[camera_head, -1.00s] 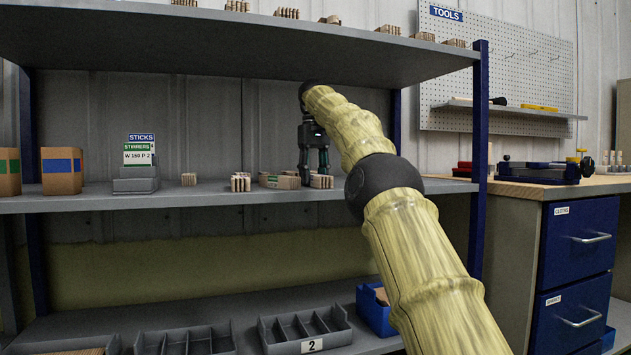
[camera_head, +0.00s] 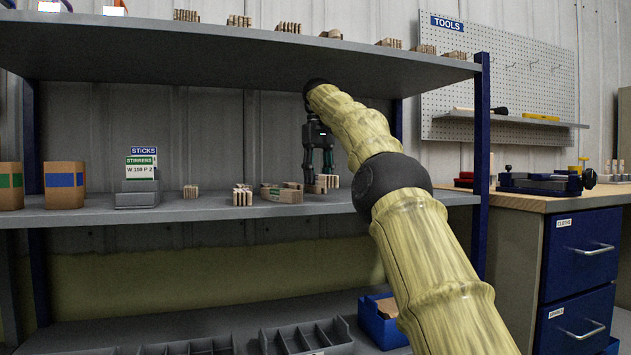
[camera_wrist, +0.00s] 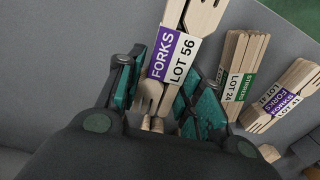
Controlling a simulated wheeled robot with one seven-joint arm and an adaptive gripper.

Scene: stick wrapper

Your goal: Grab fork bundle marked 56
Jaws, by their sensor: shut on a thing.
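The fork bundle marked LOT 56 (camera_wrist: 176,55) is a flat stack of pale wooden forks with a purple and white band, seen close in the wrist view. My gripper (camera_wrist: 160,98) is shut on it, with teal finger pads on either side of the fork ends. In the head view my gripper (camera_head: 319,182) points down over the middle shelf's right part. The bundle (camera_head: 329,182) shows at its fingertips, a little above the shelf. Its far end is cut off in the wrist view.
A stirrer bundle marked LOT 24 (camera_wrist: 238,75) and another purple-banded fork bundle (camera_wrist: 284,95) lie beside it. More bundles (camera_head: 242,195) stand left on the middle shelf (camera_head: 110,215). The upper shelf (camera_head: 230,50) is overhead; a blue post (camera_head: 482,150) stands right.

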